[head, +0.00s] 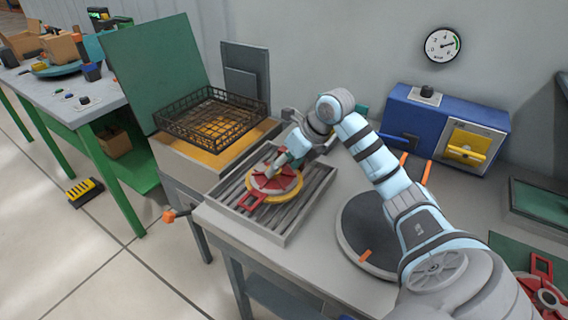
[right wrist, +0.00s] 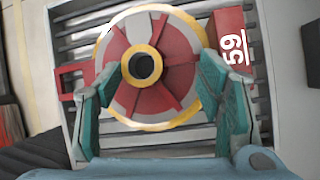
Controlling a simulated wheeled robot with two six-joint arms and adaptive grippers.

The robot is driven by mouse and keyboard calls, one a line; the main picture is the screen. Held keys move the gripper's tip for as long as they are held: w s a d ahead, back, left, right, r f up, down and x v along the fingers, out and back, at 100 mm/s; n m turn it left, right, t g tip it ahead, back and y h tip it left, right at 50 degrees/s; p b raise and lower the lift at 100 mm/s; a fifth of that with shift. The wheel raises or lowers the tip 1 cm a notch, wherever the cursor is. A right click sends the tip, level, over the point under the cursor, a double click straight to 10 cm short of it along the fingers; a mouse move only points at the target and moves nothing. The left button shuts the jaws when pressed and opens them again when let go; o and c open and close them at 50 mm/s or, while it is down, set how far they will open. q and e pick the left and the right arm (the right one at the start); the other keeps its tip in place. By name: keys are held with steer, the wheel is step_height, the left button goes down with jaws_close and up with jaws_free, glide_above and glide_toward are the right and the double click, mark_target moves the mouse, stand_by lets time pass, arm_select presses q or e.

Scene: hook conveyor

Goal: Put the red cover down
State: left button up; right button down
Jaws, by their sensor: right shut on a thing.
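The red cover (head: 262,187) is a round red and grey disc with a yellow rim, a yellow hub ring around a dark hole, and red tabs. In the right wrist view the cover (right wrist: 185,75) has "59" on its right tab. My right gripper (head: 284,163) is shut on it, with teal fingers at either side of the disc in the right wrist view (right wrist: 158,100). The cover is over a grey slatted tray (head: 322,180) on the bench. I cannot tell whether it touches the slats. My left gripper is not in view.
A black wire basket (head: 212,118) stands behind left of the tray. A dark round plate (head: 362,232) lies to its right. A blue machine (head: 400,118) with a yellow-handled door is at the back. Another red part (head: 542,290) lies at the right edge.

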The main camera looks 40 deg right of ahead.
steer(key=shift+c, duration=1.8)
jaws_free()
steer(key=shift+a, duration=0.1)
steer(key=shift+s, duration=0.1)
steer(key=v, duration=1.2)
